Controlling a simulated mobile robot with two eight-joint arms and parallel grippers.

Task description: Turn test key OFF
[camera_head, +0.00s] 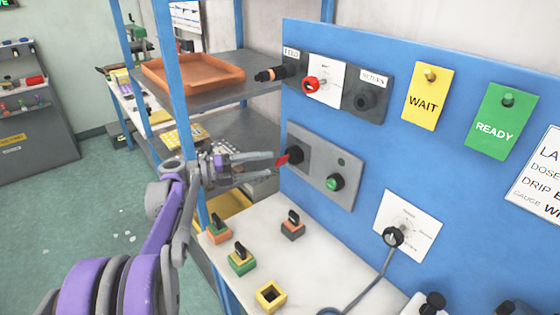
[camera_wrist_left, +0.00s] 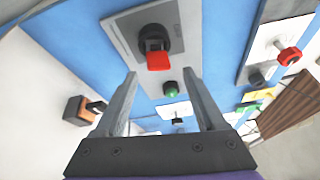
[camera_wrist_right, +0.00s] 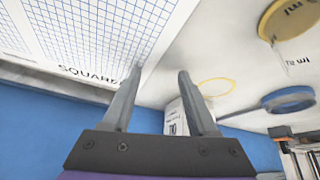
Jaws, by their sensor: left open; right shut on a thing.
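The red key (camera_head: 283,159) sticks out of a round black switch (camera_head: 295,155) on a grey plate (camera_head: 340,187) on the blue panel. In the left wrist view the red key (camera_wrist_left: 159,61) lies ahead, between the lines of the fingers, with its handle towards me. My left gripper (camera_head: 271,164) is open with its fingertips close to the key; I cannot tell if they touch it. I see no key label, so its setting is unclear. My right gripper (camera_wrist_right: 158,76) shows only in its wrist view, its fingers a little apart; what it holds cannot be made out.
A green button (camera_head: 334,183) sits beside the key on the plate. A red knob (camera_head: 311,84) is above, with WAIT (camera_head: 427,97) and READY (camera_head: 500,121) signs to its right. Small switch blocks (camera_head: 242,260) stand on the white bench below. An orange tray (camera_head: 192,74) lies on the shelf behind.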

